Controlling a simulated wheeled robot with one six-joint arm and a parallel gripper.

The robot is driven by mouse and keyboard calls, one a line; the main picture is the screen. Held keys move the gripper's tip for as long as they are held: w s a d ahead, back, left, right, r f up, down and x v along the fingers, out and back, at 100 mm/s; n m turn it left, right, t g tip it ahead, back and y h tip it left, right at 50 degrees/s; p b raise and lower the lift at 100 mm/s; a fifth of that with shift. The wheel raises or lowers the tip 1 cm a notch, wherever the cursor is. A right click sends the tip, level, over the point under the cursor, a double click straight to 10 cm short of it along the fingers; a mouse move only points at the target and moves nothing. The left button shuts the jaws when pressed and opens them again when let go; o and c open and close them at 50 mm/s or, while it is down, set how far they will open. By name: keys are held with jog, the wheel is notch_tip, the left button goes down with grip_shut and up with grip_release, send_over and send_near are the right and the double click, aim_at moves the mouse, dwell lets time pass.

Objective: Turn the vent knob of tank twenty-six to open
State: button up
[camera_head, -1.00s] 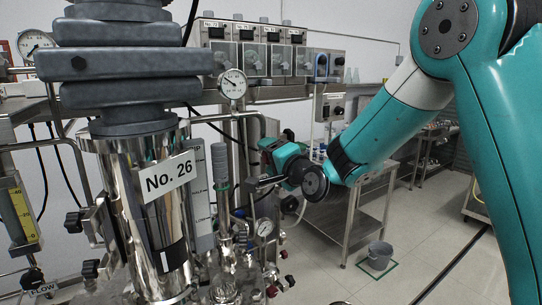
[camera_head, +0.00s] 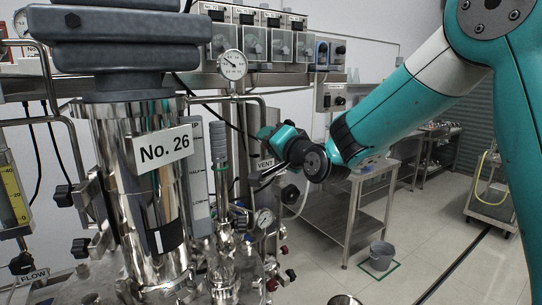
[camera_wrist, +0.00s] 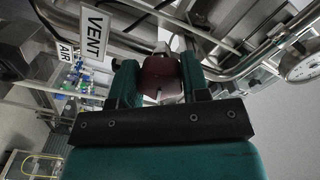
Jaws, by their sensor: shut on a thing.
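Tank twenty-six (camera_head: 112,135) is a shiny steel vessel at the left of the head view, with a white "No. 26" plate (camera_head: 163,148). A small VENT label (camera_head: 265,164) shows to its right, beside my gripper; the wrist view shows it large and tilted (camera_wrist: 94,34). My gripper (camera_wrist: 159,72) is shut on a dark red knob (camera_wrist: 160,82), with one teal finger on each side. The knob's stem and pointer are mostly hidden, so I cannot tell its setting. In the head view the knob and fingertips are not clear.
A pressure gauge (camera_head: 232,65) stands above the pipes, and another gauge (camera_wrist: 300,62) is close at the wrist view's right. Pipes and valves crowd the gripper. A steel table (camera_head: 350,200) and a grey bucket (camera_head: 381,256) stand behind.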

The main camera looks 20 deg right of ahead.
jog(key=n+b, duration=0.2)
jog(key=b, duration=0.2)
jog(key=n+b, duration=0.3)
jog(key=b, duration=0.1)
jog(key=shift+f+n, duration=0.3)
jog(key=shift+f, duration=0.1)
jog(key=n+b, duration=0.4)
jog(key=b, duration=0.1)
jog(key=shift+b, duration=0.4)
jog(key=n+b, duration=0.4)
jog(key=n, duration=0.1)
jog(key=shift+d+r+b, duration=0.1)
jog(key=shift+r+b, duration=0.05)
jog(key=shift+b, duration=0.25)
jog(key=shift+r+n+b, duration=0.2)
jog(key=shift+n+b, duration=1.35)
jog(key=shift+n, duration=0.35)
jog(key=o, duration=0.9)
